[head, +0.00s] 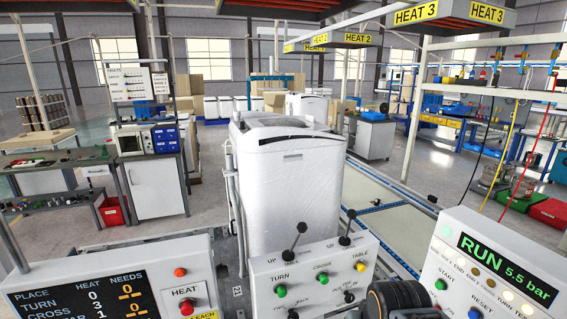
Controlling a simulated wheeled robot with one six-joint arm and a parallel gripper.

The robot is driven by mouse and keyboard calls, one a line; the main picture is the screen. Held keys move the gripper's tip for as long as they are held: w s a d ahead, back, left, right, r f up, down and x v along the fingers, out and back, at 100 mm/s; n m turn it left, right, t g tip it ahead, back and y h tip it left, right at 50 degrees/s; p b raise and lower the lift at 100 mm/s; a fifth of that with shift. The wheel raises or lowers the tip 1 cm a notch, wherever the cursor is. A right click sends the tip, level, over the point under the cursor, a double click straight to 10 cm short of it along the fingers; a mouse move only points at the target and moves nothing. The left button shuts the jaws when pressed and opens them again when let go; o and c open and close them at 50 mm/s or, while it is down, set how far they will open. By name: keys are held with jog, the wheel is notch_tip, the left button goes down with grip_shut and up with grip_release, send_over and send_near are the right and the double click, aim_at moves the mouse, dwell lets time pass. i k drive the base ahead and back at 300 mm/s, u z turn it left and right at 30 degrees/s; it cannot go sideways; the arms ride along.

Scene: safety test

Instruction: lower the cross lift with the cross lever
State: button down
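A white control box (262,273) stands at the bottom centre, with the words TURN, CROSS and TABLE on its face. Two black ball-topped levers rise from its top, a left lever (295,241) and a right lever (348,226). Both lean a little to the right. I cannot tell from the small lettering which one is the cross lever. A green button (323,279) sits under the word CROSS. The cross lift cannot be made out. A dark ribbed round part at the bottom, right of the box, appears to be mine. No gripper fingers show.
A large white wrapped appliance (300,190) stands just behind the box. A panel reading RUN 5.5 bar (507,272) is at the right. A count display (85,296) and a HEAT button box (186,296) are at the lower left. Benches line both sides.

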aim_at(352, 214)
jog(key=z, duration=0.4)
jog(key=i, duration=0.4)
jog(key=u, duration=1.1)
